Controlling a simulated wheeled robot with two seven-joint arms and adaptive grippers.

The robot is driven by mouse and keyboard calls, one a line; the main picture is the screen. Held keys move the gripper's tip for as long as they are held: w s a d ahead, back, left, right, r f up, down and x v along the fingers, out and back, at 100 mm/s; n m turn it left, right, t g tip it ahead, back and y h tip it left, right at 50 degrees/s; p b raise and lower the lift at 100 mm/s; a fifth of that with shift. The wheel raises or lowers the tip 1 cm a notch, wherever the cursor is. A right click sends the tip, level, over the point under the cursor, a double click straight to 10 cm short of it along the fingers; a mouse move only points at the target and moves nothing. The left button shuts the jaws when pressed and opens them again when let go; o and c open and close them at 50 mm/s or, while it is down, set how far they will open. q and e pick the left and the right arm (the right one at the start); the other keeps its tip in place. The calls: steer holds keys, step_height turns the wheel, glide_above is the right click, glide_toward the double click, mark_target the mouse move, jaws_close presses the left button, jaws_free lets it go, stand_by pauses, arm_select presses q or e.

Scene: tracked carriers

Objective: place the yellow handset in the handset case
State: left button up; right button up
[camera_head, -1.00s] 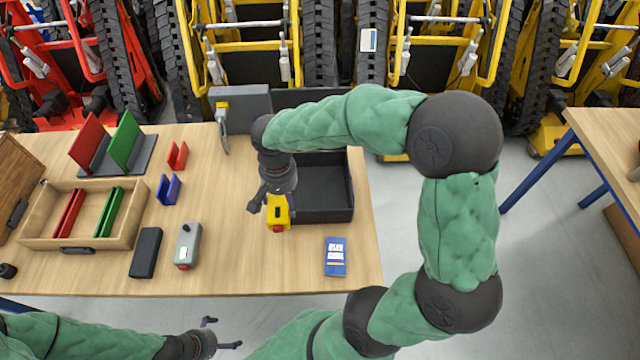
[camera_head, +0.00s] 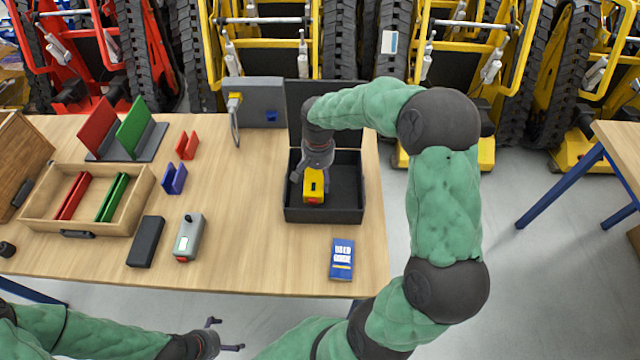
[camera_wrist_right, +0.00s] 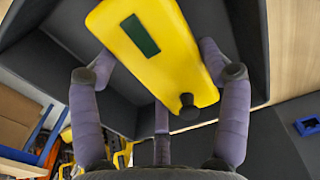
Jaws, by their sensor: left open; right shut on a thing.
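The yellow handset (camera_head: 313,184) is held in my right gripper (camera_head: 314,174), over the inside of the black open handset case (camera_head: 325,215). In the right wrist view the handset (camera_wrist_right: 165,60) lies between the fingers of my right gripper (camera_wrist_right: 155,75), its dark screen and black knob showing. The case wall (camera_wrist_right: 110,105) shows around and behind it. I cannot tell whether the handset touches the case floor. My left gripper (camera_head: 226,336) is open and empty, in front of the table's near edge.
A grey handset (camera_head: 188,238), a black block (camera_head: 146,241) and a blue booklet (camera_head: 342,259) lie on the table. A wooden tray (camera_head: 42,222) with red and green pieces is at the left. A grey panel with a yellow device (camera_head: 235,103) stands behind, left of the case's raised lid.

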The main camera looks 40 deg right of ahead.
mark_target(320, 182)
steer(key=shift+w+d+f, duration=0.15)
steer(key=shift+d+f, duration=0.1)
steer(key=shift+f, duration=0.1)
steer(key=shift+w+d+f+b, duration=0.15)
steer(key=shift+f+b, duration=0.6)
steer(key=shift+f, duration=0.95)
steer(key=shift+f, duration=0.2)
steer(key=o, duration=1.3)
steer(key=shift+o, duration=0.2)
steer(key=shift+r, duration=0.15)
step_height(320, 182, up, 12)
steer(key=p, duration=0.4)
steer(key=shift+r, duration=0.1)
